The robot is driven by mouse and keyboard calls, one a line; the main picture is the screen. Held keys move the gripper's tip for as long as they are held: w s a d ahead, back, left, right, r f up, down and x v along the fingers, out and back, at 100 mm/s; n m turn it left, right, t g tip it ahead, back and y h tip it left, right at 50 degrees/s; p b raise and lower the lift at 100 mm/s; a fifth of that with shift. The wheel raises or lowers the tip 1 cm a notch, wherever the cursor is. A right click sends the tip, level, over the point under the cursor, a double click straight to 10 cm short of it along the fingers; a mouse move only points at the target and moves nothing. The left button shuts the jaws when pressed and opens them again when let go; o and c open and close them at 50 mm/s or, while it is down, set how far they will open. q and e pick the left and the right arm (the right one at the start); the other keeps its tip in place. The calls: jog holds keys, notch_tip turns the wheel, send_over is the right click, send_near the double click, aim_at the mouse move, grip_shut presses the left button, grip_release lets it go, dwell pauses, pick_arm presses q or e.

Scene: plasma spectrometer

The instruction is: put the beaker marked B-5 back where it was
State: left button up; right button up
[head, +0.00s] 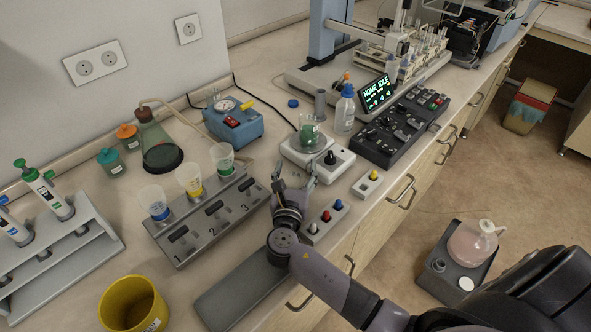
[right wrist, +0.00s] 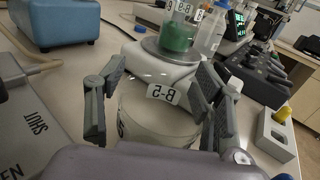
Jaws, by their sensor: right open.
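A clear beaker with a white label that appears to read B-5 (right wrist: 155,122) is in the right wrist view, in front of the stirrer. My right gripper (head: 296,178) is open, and in its wrist view the fingers (right wrist: 160,85) lie on either side of this beaker. I cannot tell if they touch it. In the head view the gripper mostly hides it. Another beaker with green contents (head: 309,133) stands on the plate of the white stirrer (head: 292,156); it also shows in the right wrist view (right wrist: 178,36). My left gripper is not in view.
A three-place grey stand (head: 205,218) with coloured cups is left of the gripper. A wash bottle (head: 345,112) and black control panel (head: 401,128) are behind. The bench edge is close.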

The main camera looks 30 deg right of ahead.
jog(key=shift+r, duration=0.2)
jog(key=b+v, duration=0.1)
jog(key=v, duration=0.5)
jog(key=shift+s+a+f, duration=0.15)
jog(key=shift+s+a, duration=0.3)
jog(key=shift+s, duration=0.2)
